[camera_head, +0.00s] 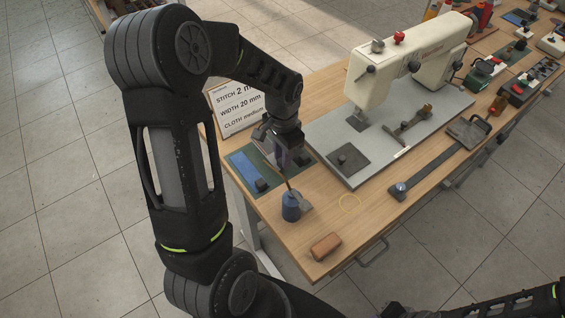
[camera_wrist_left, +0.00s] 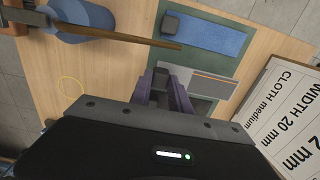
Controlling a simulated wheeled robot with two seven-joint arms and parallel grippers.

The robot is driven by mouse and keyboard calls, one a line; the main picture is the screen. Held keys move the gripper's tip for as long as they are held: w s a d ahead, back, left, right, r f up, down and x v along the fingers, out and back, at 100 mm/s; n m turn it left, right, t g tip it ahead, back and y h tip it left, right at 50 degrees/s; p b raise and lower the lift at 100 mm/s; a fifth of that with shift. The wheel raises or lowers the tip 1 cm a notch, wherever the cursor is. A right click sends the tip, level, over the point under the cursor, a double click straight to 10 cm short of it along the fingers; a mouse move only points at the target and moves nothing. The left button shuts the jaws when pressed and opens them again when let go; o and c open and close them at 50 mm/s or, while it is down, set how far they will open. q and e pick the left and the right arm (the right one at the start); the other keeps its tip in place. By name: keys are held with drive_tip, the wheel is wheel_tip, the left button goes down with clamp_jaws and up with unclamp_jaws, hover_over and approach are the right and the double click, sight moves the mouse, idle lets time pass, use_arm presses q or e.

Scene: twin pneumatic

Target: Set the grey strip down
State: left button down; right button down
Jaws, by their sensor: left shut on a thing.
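The grey strip (camera_wrist_left: 212,87) shows in the left wrist view as a flat grey piece beside my fingertips, over the green mat (camera_wrist_left: 226,68). My left gripper (camera_wrist_left: 168,90) is shut on it, its fingers hiding the gripped end. I cannot tell whether the strip touches the mat. In the head view my left gripper (camera_head: 288,161) is low over the right side of the green mat (camera_head: 273,158), and the strip is too hidden to make out. A blue strip (camera_wrist_left: 212,35) lies on the mat with a small dark block (camera_wrist_left: 170,24) at its end.
A blue pot (camera_head: 291,208) with a brown stick leaning from it stands close in front of my left gripper. A sign (camera_head: 236,108) stands behind the mat. The sewing machine (camera_head: 413,62) is to the right. A brown block (camera_head: 325,246) and yellow ring (camera_head: 349,203) lie near the front.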

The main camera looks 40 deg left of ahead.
use_arm(q)
drive_tip(key=shift+f, duration=1.85)
drive_tip(key=shift+f, duration=0.1)
drive_tip(key=shift+f, duration=0.15)
drive_tip(key=c, duration=1.2)
unclamp_jaws()
drive_tip(key=shift+r, duration=0.25)
wheel_tip(320, 180, up, 12)
drive_tip(key=shift+r+b, duration=0.1)
drive_tip(key=shift+b, duration=0.45)
